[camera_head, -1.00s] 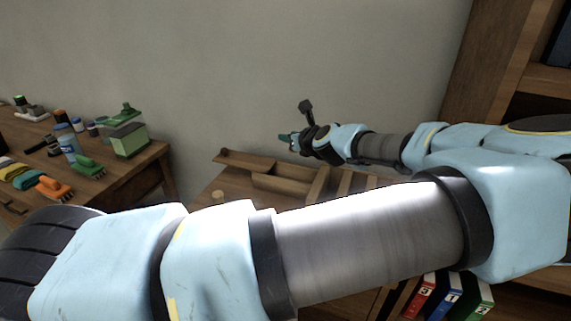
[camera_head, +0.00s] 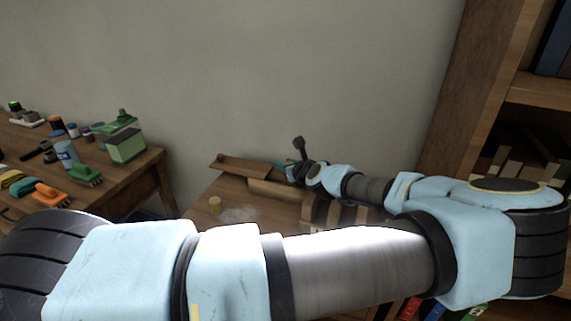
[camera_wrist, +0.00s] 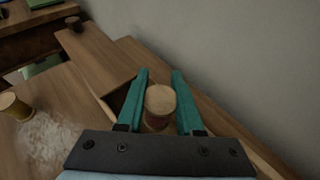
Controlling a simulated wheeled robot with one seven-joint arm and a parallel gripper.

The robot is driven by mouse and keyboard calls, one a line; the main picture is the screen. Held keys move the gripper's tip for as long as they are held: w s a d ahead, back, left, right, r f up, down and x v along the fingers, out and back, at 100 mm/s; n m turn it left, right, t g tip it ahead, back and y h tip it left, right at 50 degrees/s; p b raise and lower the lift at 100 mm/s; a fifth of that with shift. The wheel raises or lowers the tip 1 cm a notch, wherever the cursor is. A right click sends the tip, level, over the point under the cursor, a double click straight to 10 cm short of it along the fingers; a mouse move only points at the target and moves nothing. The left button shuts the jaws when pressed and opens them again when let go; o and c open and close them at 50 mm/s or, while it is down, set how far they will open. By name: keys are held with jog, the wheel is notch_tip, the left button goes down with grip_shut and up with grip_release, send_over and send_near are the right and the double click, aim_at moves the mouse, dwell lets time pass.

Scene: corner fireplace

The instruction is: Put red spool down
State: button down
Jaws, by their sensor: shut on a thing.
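The red spool (camera_wrist: 159,101) is in the wrist view, with a pale wooden top and a dark red band below it. It sits between the teal fingers of my gripper (camera_wrist: 160,95), which is shut on it. Its lower end is hidden by the gripper's dark body. In the head view my gripper (camera_head: 284,168) is over the back of a wooden table beside the wall, low above its wooden compartments. I cannot make out the spool there. I cannot tell whether its base touches the surface below.
A yellowish spool (camera_wrist: 14,106) stands on the table near a whitish patch (camera_wrist: 48,138). A dark spool (camera_wrist: 73,23) stands at the far end of a raised wooden board (camera_wrist: 95,58). The wall (camera_wrist: 245,60) is close on the right in the wrist view. A bookcase (camera_head: 535,90) stands right.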

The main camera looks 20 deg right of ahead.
jog(key=shift+f, duration=0.4)
jog(key=c, duration=0.5)
grip_release()
jog(key=shift+c, duration=0.2)
